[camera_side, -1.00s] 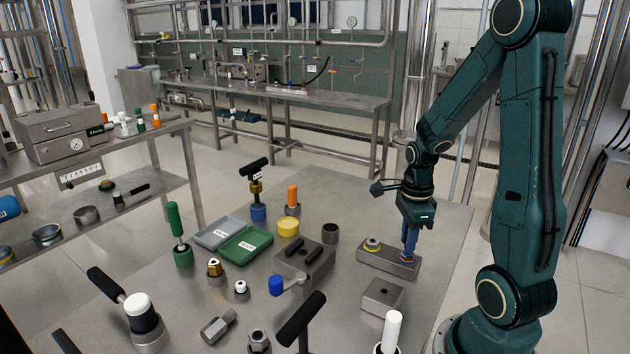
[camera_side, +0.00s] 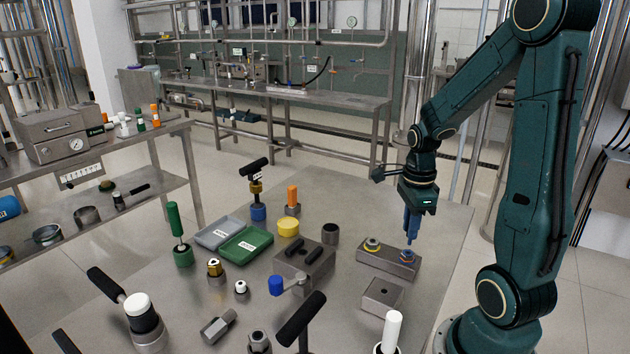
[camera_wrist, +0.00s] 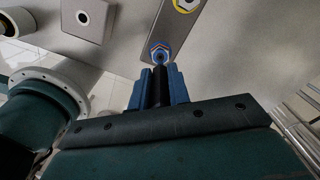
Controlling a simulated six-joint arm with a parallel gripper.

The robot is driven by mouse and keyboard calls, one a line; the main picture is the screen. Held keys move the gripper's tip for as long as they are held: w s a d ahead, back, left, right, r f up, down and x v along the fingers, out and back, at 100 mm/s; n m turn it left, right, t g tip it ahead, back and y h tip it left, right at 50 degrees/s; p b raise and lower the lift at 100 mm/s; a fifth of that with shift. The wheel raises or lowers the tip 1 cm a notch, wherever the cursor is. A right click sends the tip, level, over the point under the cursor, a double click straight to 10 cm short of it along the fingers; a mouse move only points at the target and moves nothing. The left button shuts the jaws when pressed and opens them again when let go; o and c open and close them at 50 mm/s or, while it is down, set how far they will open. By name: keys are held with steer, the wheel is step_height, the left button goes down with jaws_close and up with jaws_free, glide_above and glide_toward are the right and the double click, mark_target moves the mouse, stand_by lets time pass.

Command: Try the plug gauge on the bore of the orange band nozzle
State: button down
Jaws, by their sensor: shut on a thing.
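My gripper (camera_side: 411,230) is shut on a dark plug gauge (camera_wrist: 160,88), held upright between its blue fingers in the wrist view. The gauge's lower end is just above a blue hex nozzle (camera_side: 407,257), with a small gap visible in the side view. That nozzle stands at the right end of a grey block (camera_side: 384,259) and shows a trace of orange at its edge. Its dark round bore shows in the wrist view (camera_wrist: 160,54), just beyond the gauge. A second nozzle with a yellow rim (camera_side: 372,244) stands at the block's left end.
A square steel block with a hole (camera_side: 381,296) stands in front of the nozzle block. A dark clamp block (camera_side: 304,262), a dark cup (camera_side: 330,234), a yellow cap (camera_side: 288,228) and grey and green trays (camera_side: 246,247) stand left. The table right of the nozzle block is clear.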

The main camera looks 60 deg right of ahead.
steer(key=shift+r, duration=1.8)
